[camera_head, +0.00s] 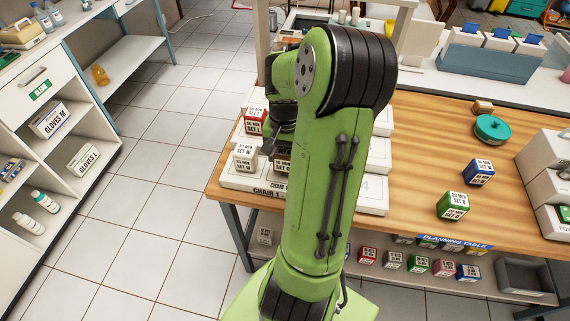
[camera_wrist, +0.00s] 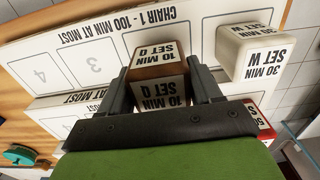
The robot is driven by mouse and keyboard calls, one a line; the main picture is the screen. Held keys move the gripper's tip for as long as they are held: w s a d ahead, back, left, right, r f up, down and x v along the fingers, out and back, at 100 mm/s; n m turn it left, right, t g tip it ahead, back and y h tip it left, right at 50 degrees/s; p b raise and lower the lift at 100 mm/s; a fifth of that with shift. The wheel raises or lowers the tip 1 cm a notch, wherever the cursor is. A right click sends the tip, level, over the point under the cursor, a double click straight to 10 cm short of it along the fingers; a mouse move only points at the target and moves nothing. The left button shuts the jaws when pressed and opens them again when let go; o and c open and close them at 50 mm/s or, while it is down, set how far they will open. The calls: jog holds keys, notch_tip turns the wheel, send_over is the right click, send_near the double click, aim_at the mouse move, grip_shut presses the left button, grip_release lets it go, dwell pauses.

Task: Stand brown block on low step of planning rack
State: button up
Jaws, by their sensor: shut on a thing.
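My gripper (camera_wrist: 162,71) is shut on the brown block, marked 10 MIN SET Q (camera_wrist: 159,92), with one finger on each side of it. The block is at the low step of the white planning rack (camera_wrist: 95,35), the step marked CHAIR 1 - 100 MIN AT MOST. It looks upright; I cannot tell whether its base touches the step. In the head view the brown block (camera_head: 283,164) shows only in part behind my arm, which also hides much of the rack (camera_head: 372,195).
A white block marked 30 MIN SET W (camera_head: 245,155) stands on the low step beside the brown one. A red block (camera_head: 256,120) stands on a higher step. Green (camera_head: 453,206) and blue (camera_head: 479,172) blocks and a teal round object (camera_head: 492,129) are on the table to the right.

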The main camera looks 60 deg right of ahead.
aim_at(285, 150)
jog(key=shift+f+b, duration=0.35)
jog(key=shift+f, duration=1)
jog(key=o, duration=1.1)
notch_tip(285, 150, up, 12)
jog(key=p, duration=0.4)
jog(key=shift+r, duration=0.2)
jog(key=w+a+r+n+t+h, duration=0.1)
jog(key=a+r+n, duration=0.2)
jog(key=a, duration=0.5)
jog(key=w+a+r+n+t+h, duration=0.1)
jog(key=a+r+n, duration=0.3)
jog(key=a, duration=0.4)
jog(key=s+a+n+t+y, duration=0.2)
jog(key=s+a+n, duration=0.4)
jog(key=a, duration=0.4)
jog(key=shift+s+a+r+t, duration=0.3)
jog(key=shift+s+t, duration=0.3)
jog(key=shift+t, duration=0.2)
